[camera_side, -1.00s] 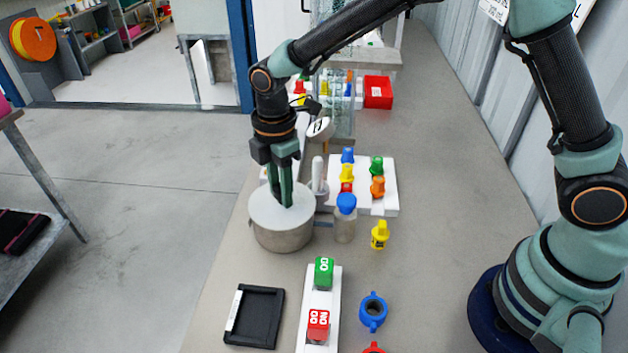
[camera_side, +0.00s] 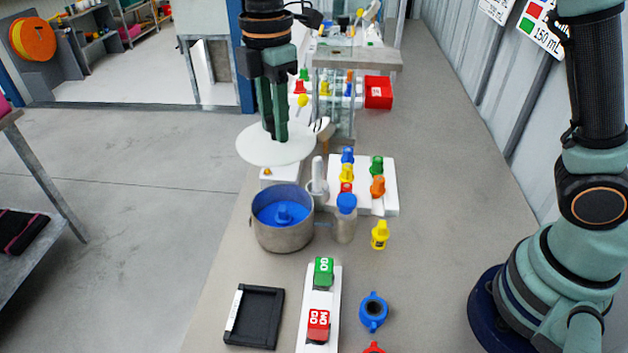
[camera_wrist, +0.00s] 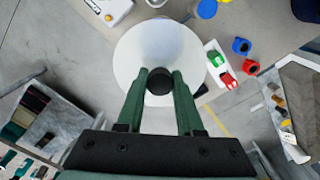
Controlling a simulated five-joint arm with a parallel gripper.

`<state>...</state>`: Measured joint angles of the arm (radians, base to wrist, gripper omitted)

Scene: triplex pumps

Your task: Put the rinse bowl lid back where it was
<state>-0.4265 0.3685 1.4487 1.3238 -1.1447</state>
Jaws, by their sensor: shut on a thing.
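The rinse bowl lid (camera_side: 272,150) is a white disc with a dark knob, held level in the air behind and above the bowl. My gripper (camera_side: 277,135) points down and is shut on the lid's knob. In the wrist view my gripper (camera_wrist: 159,82) has its two green fingers on either side of the dark knob, and the white lid (camera_wrist: 150,45) spreads below. The rinse bowl (camera_side: 283,238) is a metal pot standing uncovered on the bench. It holds blue liquid with a blue object (camera_side: 283,214) in it.
Beside the bowl stand a blue-capped bottle (camera_side: 345,228) and a white pestle-like item (camera_side: 318,180). A white rack (camera_side: 391,195) with coloured plugs is to the right. A black tray (camera_side: 254,318) and a white block with GO and NO GO pieces (camera_side: 305,335) lie in front.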

